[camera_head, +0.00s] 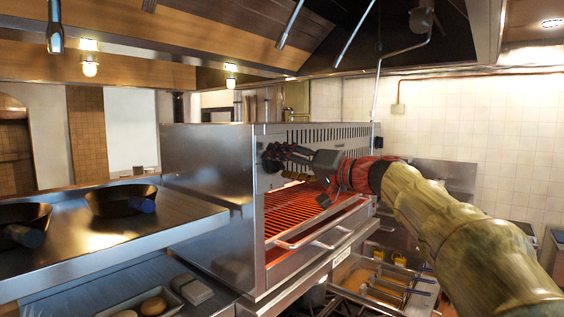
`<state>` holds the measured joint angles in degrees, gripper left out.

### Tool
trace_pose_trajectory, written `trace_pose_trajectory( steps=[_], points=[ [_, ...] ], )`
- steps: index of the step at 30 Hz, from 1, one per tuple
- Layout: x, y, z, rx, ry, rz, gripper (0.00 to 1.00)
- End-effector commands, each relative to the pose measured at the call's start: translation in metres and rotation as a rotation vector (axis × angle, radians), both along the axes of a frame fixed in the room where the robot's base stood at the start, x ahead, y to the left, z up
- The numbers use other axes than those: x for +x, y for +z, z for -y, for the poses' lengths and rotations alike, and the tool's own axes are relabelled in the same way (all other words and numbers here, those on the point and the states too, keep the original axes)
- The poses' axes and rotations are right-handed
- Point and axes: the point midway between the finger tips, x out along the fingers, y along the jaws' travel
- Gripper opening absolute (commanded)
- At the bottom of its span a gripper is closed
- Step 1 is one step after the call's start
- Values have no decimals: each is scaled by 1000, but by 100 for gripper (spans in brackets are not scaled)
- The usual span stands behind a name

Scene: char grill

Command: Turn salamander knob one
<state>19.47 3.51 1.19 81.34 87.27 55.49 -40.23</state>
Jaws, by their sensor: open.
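The salamander grill (210,165) is a steel box at the middle of the view, with a vented front and a glowing orange-red grate (300,215) inside. A dark round knob (270,163) shows at the left end of its front face. My gripper (280,155) is at the upper left of that front, with its dark fingers open close to the knob. I cannot tell whether they touch it. My arm reaches in from the lower right and hides part of the front and any other knobs behind it.
A steel shelf (100,232) at the left holds two dark pans (120,198) with blue handles. A tray with round food items (153,305) is below it. Fryer baskets (385,285) are under the salamander at the right. A vent hood (180,45) hangs above.

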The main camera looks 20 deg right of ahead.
Motion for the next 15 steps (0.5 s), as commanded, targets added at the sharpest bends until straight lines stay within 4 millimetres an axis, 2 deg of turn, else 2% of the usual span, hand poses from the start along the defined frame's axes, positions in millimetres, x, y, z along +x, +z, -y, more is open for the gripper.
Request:
trace_pose_trajectory(
  steps=[8, 15],
  points=[
    [1, 0, -1, 0, 0, 0, 61],
    [1, 0, -1, 0, 0, 0, 48]
  ],
)
